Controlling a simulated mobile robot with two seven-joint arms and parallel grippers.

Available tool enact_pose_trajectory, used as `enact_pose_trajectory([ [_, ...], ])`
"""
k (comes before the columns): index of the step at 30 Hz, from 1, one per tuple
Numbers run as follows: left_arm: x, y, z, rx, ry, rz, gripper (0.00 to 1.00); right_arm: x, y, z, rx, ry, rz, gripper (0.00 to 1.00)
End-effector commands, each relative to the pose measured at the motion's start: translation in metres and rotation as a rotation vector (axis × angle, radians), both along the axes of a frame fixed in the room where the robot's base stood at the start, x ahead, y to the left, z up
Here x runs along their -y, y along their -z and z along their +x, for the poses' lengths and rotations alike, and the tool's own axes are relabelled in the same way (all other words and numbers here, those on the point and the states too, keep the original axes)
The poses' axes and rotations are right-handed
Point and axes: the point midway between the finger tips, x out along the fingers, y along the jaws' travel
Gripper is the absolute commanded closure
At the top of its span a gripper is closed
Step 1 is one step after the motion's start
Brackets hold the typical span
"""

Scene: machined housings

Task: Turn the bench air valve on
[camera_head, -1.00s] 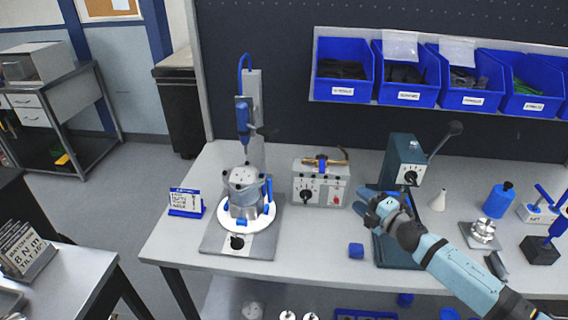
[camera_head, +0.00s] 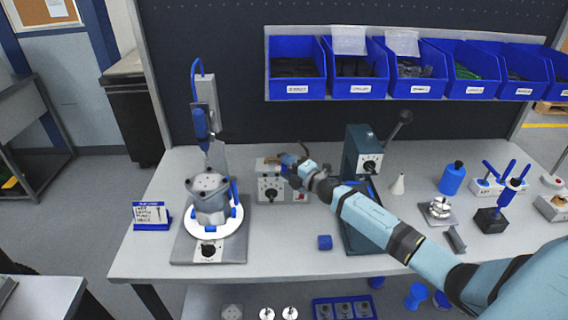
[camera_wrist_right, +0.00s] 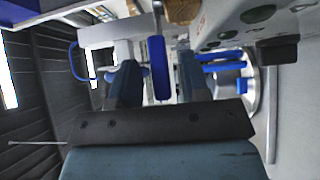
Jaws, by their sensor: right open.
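The bench air valve has a blue lever (camera_wrist_right: 158,68) and brass pipe fittings (camera_wrist_right: 182,10) on a grey control box (camera_head: 268,196) with a black knob on its front. My right gripper (camera_head: 290,170) is at the upper right of this box and covers most of the lever in the head view. In the right wrist view, my right gripper (camera_wrist_right: 157,82) is open, with one finger on each side of the blue lever. Gaps show beside the lever; I cannot tell whether a finger touches it. My left gripper is not in view.
A fixture with a grey housing (camera_head: 208,200) stands left of the box. A green press (camera_head: 360,150) stands right, under my right forearm. Blue bins (camera_head: 295,70) hang behind. The bench front is mostly clear.

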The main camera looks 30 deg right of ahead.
Motion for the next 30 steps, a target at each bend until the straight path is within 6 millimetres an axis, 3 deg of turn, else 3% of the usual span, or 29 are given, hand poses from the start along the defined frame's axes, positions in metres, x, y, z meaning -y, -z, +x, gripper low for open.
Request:
enact_pose_trajectory([
  [4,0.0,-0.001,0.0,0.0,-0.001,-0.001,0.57,-0.003,0.0,0.011,0.0,0.0,-0.001,0.57],
  [13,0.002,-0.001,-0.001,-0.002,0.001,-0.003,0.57,-0.004,0.0,0.013,-0.001,-0.001,-0.001,0.57],
  [14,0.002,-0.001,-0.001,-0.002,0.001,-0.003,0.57,-0.004,0.0,0.013,-0.001,-0.001,-0.001,0.6],
  [19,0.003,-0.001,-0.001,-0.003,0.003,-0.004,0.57,-0.004,0.0,0.013,-0.001,-0.001,0.0,0.99],
  [26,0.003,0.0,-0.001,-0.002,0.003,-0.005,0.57,-0.002,0.001,0.012,-0.001,-0.014,-0.002,1.0],
  [30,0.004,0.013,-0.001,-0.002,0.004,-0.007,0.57,0.005,0.005,0.01,-0.001,-0.112,-0.005,1.0],
])
